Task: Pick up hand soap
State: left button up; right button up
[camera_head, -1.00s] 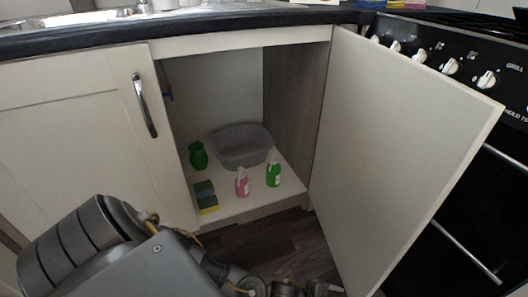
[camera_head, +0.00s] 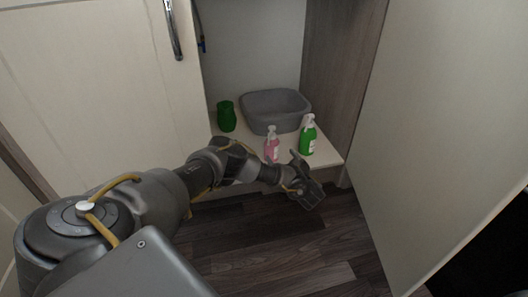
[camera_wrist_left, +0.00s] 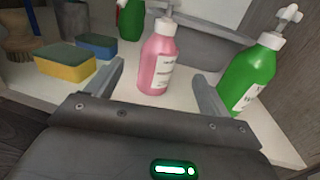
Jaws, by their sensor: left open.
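A pink pump bottle (camera_head: 271,143) with a white label stands upright on the cabinet's floor, near its front edge. A green pump bottle (camera_head: 308,137) with a white pump stands to its right. Which of them is the hand soap I cannot read from the labels. My left gripper (camera_head: 305,178) is in front of the cabinet, just before the bottles. In the left wrist view its open fingers (camera_wrist_left: 158,88) point at the pink bottle (camera_wrist_left: 158,58), which stands between and beyond them. The green bottle (camera_wrist_left: 254,75) is beyond the right finger. My right gripper is not in view.
A grey basin (camera_head: 275,108) and a dark green container (camera_head: 226,116) stand behind the bottles. Two sponges, one yellow and green (camera_wrist_left: 65,62) and one blue (camera_wrist_left: 96,45), lie left of the pink bottle. The open cabinet door (camera_head: 440,130) bounds the right side.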

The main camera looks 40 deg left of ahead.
aim_at(275, 149)
pick_arm(q)
jog(key=b+x, duration=0.3)
jog(key=x, duration=0.2)
jog(key=shift+a+f, duration=0.1)
jog(key=shift+f, duration=0.05)
jog(key=shift+w+a, duration=0.15)
jog(key=shift+a, duration=0.1)
